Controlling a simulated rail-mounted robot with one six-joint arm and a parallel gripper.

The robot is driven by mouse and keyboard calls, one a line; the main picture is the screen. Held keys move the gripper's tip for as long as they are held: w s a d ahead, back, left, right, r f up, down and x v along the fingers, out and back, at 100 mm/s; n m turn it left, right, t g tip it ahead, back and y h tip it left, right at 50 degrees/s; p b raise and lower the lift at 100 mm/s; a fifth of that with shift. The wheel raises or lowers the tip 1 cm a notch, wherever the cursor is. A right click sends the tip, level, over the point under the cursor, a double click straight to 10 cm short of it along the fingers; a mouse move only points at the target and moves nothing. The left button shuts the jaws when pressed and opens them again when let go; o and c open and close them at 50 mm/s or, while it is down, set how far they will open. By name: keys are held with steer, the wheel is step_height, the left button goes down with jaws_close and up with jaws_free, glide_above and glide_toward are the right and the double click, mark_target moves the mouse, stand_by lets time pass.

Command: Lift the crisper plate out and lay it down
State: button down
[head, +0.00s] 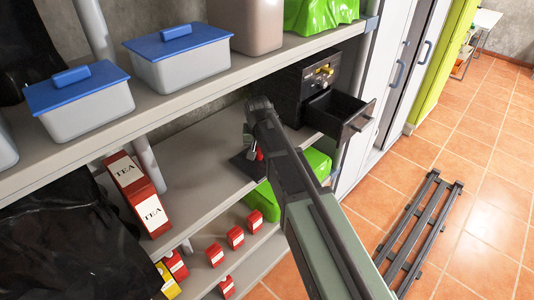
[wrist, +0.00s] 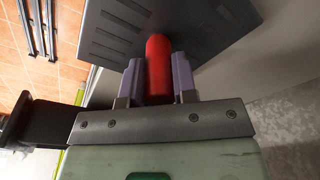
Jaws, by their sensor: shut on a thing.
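The crisper plate is a dark slotted plate (wrist: 130,32) with an upright red handle (wrist: 158,62). My gripper (wrist: 158,80) is shut on that handle, one finger on each side. In the head view the plate (head: 246,168) shows at the lower shelf, left of the air fryer, partly hidden by my arm. I cannot tell whether it touches the shelf. The black air fryer (head: 303,82) stands on that shelf with its drawer (head: 342,116) pulled out. The drawer's inside looks dark and its floor is hard to see.
The upper shelf (head: 180,101) with blue-lidded boxes (head: 183,58) is above the lower shelf (head: 196,158). Red tea boxes (head: 139,194) stand at left. A green thing (head: 318,163) is below the shelf. A dark rack (head: 420,230) lies on the tiled floor. The lower shelf left of the plate looks clear.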

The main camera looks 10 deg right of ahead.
mark_target(247, 149)
steer(key=w+a, duration=0.1)
steer(key=w+a+f+b, duration=0.1)
steer(key=w, duration=0.1)
steer(key=w+a, duration=0.1)
steer(key=w, duration=0.1)
steer(key=shift+w+a+f, duration=0.15)
steer(key=shift+a+f, duration=0.05)
steer(key=shift+f, duration=0.1)
steer(key=shift+c, duration=1.1)
jaws_free()
steer(key=shift+s+d+r+p, duration=0.5)
steer(key=shift+s+d, duration=0.4)
steer(key=shift+s, duration=0.5)
steer(key=shift+s+d+r+p, duration=0.5)
steer(key=shift+s+d, duration=0.4)
steer(key=shift+s, duration=0.55)
steer(key=shift+s+d+r+p, duration=0.35)
steer(key=shift+s+d+r, duration=0.2)
steer(key=shift+s+d, duration=0.6)
steer(key=shift+s+a, duration=0.2)
steer(key=shift+a, duration=0.05)
